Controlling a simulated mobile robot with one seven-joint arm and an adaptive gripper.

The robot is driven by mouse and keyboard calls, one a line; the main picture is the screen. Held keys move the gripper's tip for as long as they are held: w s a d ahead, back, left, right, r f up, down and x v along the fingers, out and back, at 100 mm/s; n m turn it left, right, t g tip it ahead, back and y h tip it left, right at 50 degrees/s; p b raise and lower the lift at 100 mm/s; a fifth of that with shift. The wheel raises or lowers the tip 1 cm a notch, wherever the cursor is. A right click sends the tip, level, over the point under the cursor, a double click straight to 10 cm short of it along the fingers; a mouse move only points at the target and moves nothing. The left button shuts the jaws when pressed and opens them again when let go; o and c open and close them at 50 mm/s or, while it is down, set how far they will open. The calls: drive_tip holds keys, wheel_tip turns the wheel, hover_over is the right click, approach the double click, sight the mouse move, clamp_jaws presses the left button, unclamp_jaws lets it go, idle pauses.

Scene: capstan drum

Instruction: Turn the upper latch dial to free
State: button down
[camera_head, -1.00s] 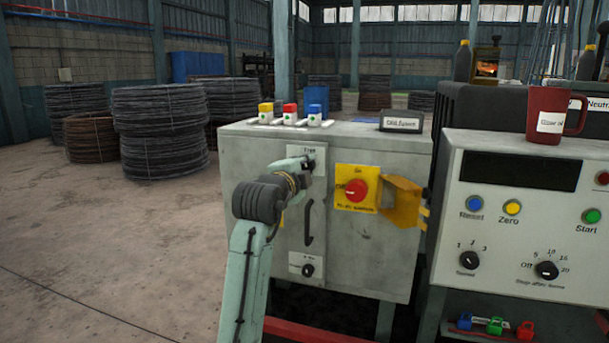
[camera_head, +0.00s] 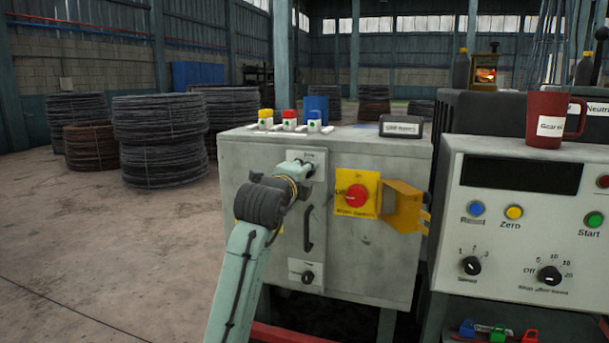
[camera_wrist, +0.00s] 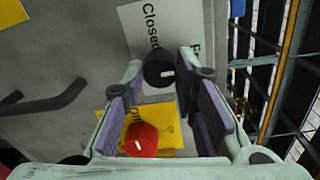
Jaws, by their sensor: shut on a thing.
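The upper latch dial (camera_wrist: 158,71) is a round black knob with a white mark, on a white plate lettered "Closed" and, partly hidden, "Fr…". Its white mark lies on the knob's right side in the wrist view, towards the "Fr…" lettering. My gripper (camera_wrist: 162,74) has its fingers on both sides of the knob and is shut on it. In the head view my gripper (camera_head: 306,172) is at the upper plate (camera_head: 318,157) on the grey cabinet, and hides the dial.
Below the dial are a black handle (camera_head: 308,229) and a lower dial (camera_head: 307,277). A red switch (camera_head: 356,195) on a yellow plate and an open yellow cover (camera_head: 402,206) are to the right. A control console (camera_head: 510,215) stands at the right.

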drive_tip(key=c, duration=1.3)
unclamp_jaws()
drive_tip(key=v, duration=1.2)
